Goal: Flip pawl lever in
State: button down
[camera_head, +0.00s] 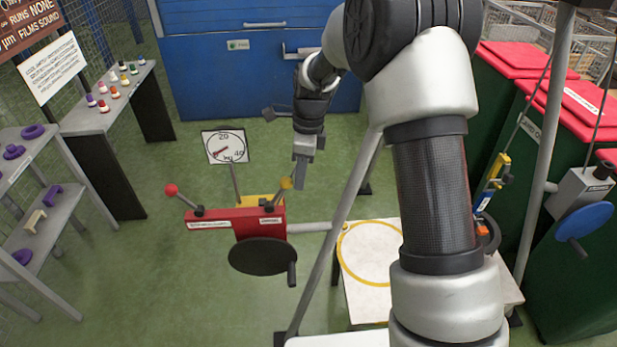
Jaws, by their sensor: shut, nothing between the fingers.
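A red winch box (256,221) stands at the centre with a lever at each end. The left lever ends in a red knob (171,190) and leans up to the left. The right lever ends in a yellow knob (286,183) and leans up to the right. Small labels sit under both levers, too small to read surely, so I cannot tell which is the pawl lever. My gripper (301,182) is shut and empty, pointing down, close to the right of the yellow knob in the picture. I cannot tell whether they touch.
A black hand wheel (263,257) with a crank handle is on the box's front. A dial gauge (224,146) stands behind. A grey pole (335,230) rises to the right. A white board with a yellow ring (358,294) lies lower right. Green floor is open at left.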

aim_at(282, 181)
jog(key=shift+a+r, duration=0.1)
dwell(0.3)
jog(key=a+h+p, duration=0.1)
jog(key=a+r+h+p, duration=0.1)
jog(key=a+h, duration=0.1)
jog(key=a+r+h+p, duration=0.1)
jog(key=a, duration=0.1)
jog(key=shift+r+h, duration=0.2)
jog(key=shift+h, duration=0.1)
jog(key=shift+a+r, duration=0.1)
jog(key=shift+a, duration=0.35)
jog(key=a, duration=0.6)
jog(key=shift+b, duration=0.3)
jog(key=shift+s+a, duration=0.1)
jog(key=shift+a, duration=0.1)
